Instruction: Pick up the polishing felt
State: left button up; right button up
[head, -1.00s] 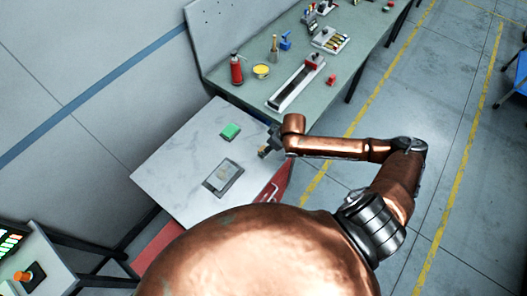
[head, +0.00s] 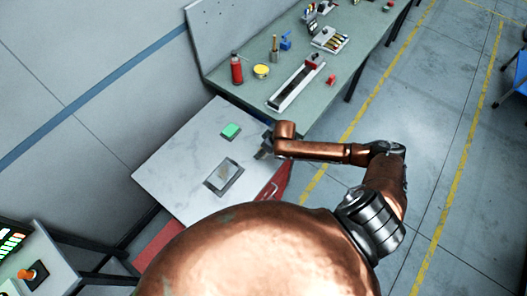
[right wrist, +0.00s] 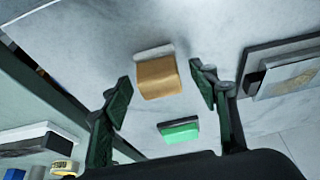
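A tan block with a pale layer along one edge (right wrist: 157,80) lies on the white tabletop (head: 170,175). A green block with a dark layer (head: 231,131) lies nearby; it also shows in the right wrist view (right wrist: 180,132). I cannot tell for certain which is the polishing felt. My right gripper (head: 265,152) is over the tabletop's right edge area. In the right wrist view its fingers (right wrist: 162,86) are open, on either side of the tan block, with gaps on both sides. In the head view the gripper hides the tan block. My left gripper is out of view.
A grey framed plate (head: 223,178) lies on the tabletop's near part. A green bench (head: 240,100) adjoins behind, with a red bottle (head: 237,69), a yellow-topped tin (head: 261,71) and a long dark rail (head: 296,88). The tabletop's left part is clear.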

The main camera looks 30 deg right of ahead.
jog(key=c, duration=1.1)
jog(key=shift+c, duration=0.2)
jog(key=shift+r, duration=0.2)
jog(key=shift+r, duration=0.3)
notch_tip(320, 180, up, 2)
jog(key=shift+r+b, duration=0.25)
jog(key=shift+b, duration=0.4)
jog(key=s+a+r+b, duration=0.2)
jog(key=s+a+r, duration=0.7)
jog(key=a, duration=0.1)
jog(key=shift+s+a+r, duration=0.15)
jog(key=shift+s+r, duration=0.1)
jog(key=shift+r, duration=0.05)
